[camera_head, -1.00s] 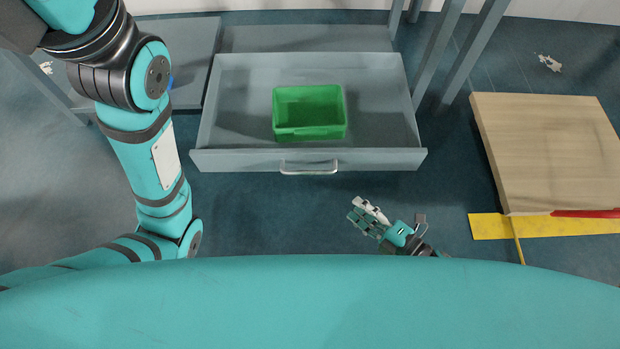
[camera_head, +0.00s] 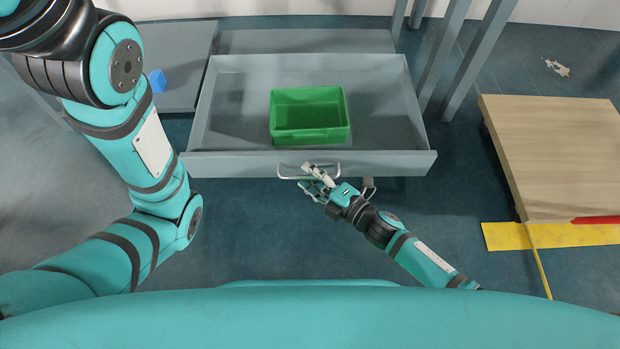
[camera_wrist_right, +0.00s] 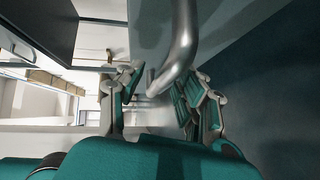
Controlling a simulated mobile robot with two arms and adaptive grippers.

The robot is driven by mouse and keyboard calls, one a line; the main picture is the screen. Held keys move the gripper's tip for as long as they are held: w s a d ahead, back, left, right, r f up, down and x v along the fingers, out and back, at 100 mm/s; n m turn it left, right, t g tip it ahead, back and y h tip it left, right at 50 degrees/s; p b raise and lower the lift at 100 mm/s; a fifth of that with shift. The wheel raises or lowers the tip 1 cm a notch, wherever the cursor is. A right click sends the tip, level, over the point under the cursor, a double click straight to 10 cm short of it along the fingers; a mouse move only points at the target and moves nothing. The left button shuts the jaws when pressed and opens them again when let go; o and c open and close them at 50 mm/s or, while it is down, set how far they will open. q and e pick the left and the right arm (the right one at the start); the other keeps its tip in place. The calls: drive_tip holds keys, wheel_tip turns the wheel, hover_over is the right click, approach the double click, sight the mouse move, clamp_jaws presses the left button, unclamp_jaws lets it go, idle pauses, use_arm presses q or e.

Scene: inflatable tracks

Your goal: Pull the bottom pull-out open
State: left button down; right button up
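The grey pull-out (camera_head: 385,165) stands drawn out, its inside seen from above. A metal bar handle (camera_head: 290,177) is on its front panel. A green bin (camera_head: 310,135) sits inside it. My right gripper (camera_head: 314,182) is at the handle, in front of the panel. In the right wrist view the handle bar (camera_wrist_right: 180,52) reaches in between the spread fingers of the gripper (camera_wrist_right: 158,100), with a gap on the left side. The gripper looks open. My left arm crosses the left side of the head view, and its gripper is out of the picture.
A wooden-topped platform (camera_head: 560,155) stands to the right, beside yellow floor marking (camera_head: 505,237). Grey posts (camera_head: 445,50) rise behind the pull-out's right side. A small blue object (camera_head: 157,80) lies on a grey surface at left. The floor in front is clear.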

drive_tip(key=shift+w+a, duration=0.1)
drive_tip(key=shift+a, duration=0.1)
clamp_jaws()
idle(0.4)
